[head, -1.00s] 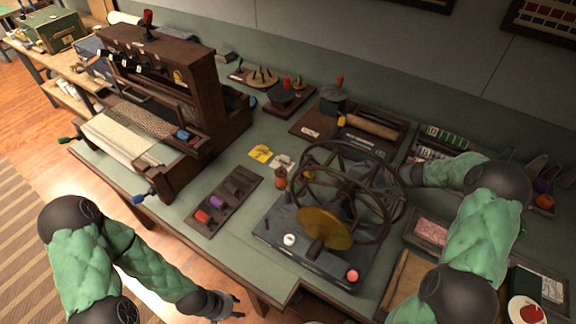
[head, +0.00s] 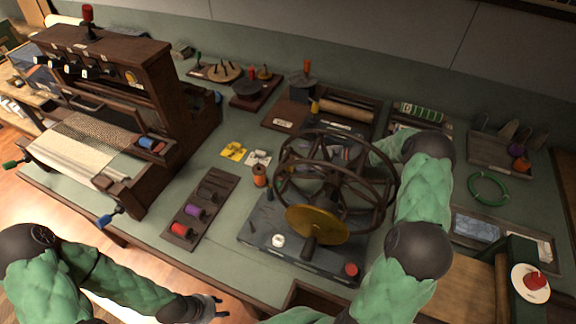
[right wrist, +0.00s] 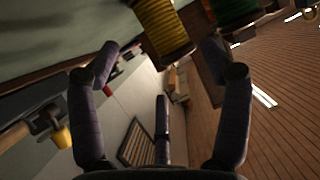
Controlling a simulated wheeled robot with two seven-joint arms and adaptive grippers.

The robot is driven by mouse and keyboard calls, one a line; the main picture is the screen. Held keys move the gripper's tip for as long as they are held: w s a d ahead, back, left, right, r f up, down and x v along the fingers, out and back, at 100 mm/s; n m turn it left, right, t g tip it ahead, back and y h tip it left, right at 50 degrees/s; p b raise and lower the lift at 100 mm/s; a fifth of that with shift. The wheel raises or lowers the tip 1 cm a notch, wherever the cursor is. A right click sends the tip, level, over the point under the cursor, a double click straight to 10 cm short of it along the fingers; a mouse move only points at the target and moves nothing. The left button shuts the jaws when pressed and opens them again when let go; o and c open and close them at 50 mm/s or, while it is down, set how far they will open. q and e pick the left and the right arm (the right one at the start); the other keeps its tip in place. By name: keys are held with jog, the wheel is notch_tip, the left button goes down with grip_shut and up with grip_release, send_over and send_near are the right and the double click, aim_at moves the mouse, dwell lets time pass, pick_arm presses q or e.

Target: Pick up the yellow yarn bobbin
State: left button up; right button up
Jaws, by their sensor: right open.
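A yellow yarn bobbin (right wrist: 162,28) shows large at the top of the right wrist view, cut by the frame edge. My right gripper (right wrist: 160,48) is open, its fingers apart to the left and right of the bobbin's lower end. No firm contact can be made out. In the head view the right forearm reaches behind the spoked wheel, which hides that gripper. A small yellow item (head: 314,106) stands behind the wheel; I cannot tell if it is the same bobbin. My left gripper (head: 213,306) is open and empty near the table's front edge.
A green bobbin (right wrist: 238,8) is close beside the yellow one. The spinning wheel (head: 336,185) stands between my arms. A loom (head: 120,110) is at left, and a rack (head: 215,212) of red, purple and dark spools lies before it. A green ring (head: 488,188) lies at right.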

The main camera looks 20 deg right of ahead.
aim_at(294, 171)
jog(key=x, duration=0.4)
jog(key=shift+s+a+f+b, duration=0.1)
jog(key=shift+a+f+b, duration=0.25)
jog(key=shift+a, duration=0.15)
jog(key=c, duration=1.1)
